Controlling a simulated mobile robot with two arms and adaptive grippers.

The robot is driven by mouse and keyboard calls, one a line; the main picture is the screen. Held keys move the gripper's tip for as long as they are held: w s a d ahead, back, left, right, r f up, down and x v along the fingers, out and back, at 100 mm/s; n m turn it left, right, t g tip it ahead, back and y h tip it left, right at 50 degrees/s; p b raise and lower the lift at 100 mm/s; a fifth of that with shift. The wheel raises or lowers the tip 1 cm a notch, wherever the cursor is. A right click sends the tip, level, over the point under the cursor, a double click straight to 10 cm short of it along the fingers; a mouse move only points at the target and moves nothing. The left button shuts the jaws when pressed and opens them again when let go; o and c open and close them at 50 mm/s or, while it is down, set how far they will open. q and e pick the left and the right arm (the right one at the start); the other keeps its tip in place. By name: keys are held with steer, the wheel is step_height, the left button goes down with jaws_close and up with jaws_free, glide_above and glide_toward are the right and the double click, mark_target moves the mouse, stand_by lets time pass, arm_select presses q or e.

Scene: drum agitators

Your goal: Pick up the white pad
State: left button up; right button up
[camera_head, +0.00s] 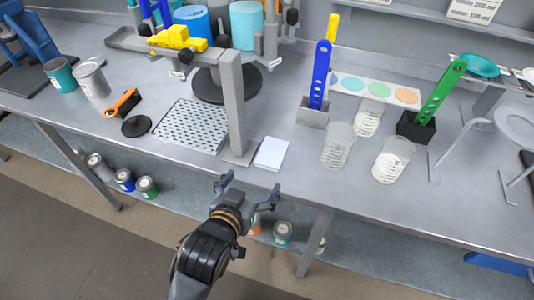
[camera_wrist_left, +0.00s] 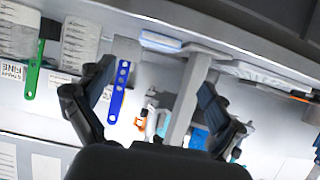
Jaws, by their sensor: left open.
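The white pad (camera_head: 271,153) lies flat on the grey bench near its front edge, just right of the foot of a grey metal post. A pale flat piece that looks like the pad (camera_wrist_left: 160,41) shows at the top of the left wrist view. My left gripper (camera_head: 250,188) is open and empty. In the head view it is just in front of the bench edge, below and slightly left of the pad, and not touching it. Both open fingers also show in the left wrist view (camera_wrist_left: 152,108). My right gripper is in neither view.
The grey post (camera_head: 232,105) rises beside the pad. A perforated plate (camera_head: 190,125) lies to its left. Clear beakers (camera_head: 338,146) and a blue paddle (camera_head: 319,75) in a holder stand to the right. Cans (camera_head: 148,187) sit on the shelf below.

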arm_select(q)
steer(key=r, duration=0.1)
glide_toward(272, 153)
steer(key=w, duration=0.3)
steer(key=shift+d+f+p, duration=0.2)
steer(key=shift+f+p, duration=0.15)
steer(key=shift+f, duration=0.05)
steer(key=shift+f+p+x, duration=0.1)
steer(key=shift+p+x, duration=0.15)
steer(key=shift+x, duration=1.2)
steer(key=shift+f+p+x, duration=0.15)
steer(key=shift+p+x, duration=0.1)
steer(key=shift+x, duration=1.25)
steer(key=shift+s+d, duration=0.15)
steer(key=shift+s, duration=0.05)
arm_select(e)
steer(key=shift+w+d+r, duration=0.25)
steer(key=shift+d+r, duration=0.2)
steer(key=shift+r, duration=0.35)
